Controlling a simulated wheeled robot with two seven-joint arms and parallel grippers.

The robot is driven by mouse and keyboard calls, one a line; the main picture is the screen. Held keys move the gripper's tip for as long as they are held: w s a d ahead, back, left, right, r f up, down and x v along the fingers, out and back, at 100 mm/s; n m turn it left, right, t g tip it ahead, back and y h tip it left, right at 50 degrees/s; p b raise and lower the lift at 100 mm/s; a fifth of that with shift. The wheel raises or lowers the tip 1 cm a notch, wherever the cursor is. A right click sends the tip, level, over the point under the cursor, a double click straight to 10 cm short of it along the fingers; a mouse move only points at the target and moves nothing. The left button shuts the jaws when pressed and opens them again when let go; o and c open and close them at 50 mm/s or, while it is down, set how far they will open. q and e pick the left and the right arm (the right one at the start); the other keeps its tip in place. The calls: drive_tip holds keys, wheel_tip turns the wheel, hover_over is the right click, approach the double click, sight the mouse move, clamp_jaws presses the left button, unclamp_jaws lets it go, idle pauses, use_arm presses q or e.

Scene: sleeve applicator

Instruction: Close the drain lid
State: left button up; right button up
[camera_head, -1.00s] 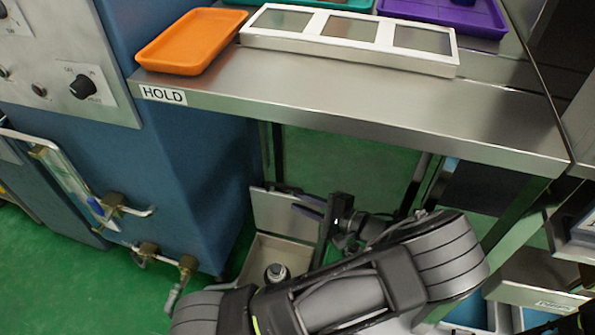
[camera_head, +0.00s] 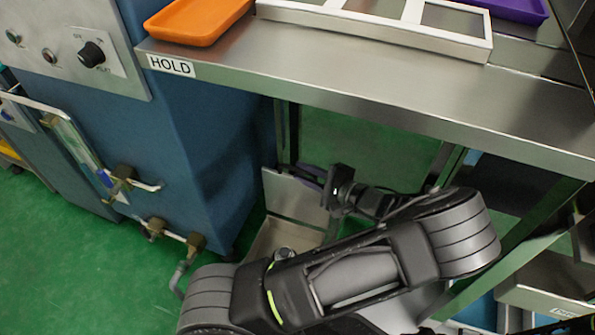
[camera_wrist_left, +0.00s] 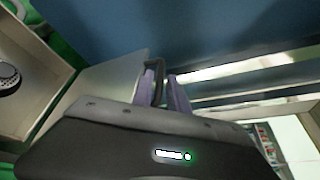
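The drain lid (camera_head: 292,196) is a pale grey flat panel standing raised at the back of the open drain box (camera_head: 262,240), low beside the blue machine. In the left wrist view, the lid (camera_wrist_left: 98,88) stands left of my fingers and the box (camera_wrist_left: 45,75) lies farther left. My left gripper (camera_head: 312,174) is at the lid's upper right edge. In the wrist view its two purple-grey fingers (camera_wrist_left: 163,88) are apart, with a dark bar or loop (camera_wrist_left: 153,72) close to the left finger. Contact with the lid is unclear. My right gripper is not visible.
A steel table (camera_head: 390,95) overhangs the lid area, with its leg (camera_head: 286,135) close behind the lid. An orange tray (camera_head: 198,20) and a white frame (camera_head: 385,35) are on top. Pipes and valves (camera_head: 155,228) jut from the blue machine (camera_head: 200,140) at left.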

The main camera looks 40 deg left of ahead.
use_arm(q)
drive_tip(key=shift+x, duration=1.3)
clamp_jaws()
idle(0.5)
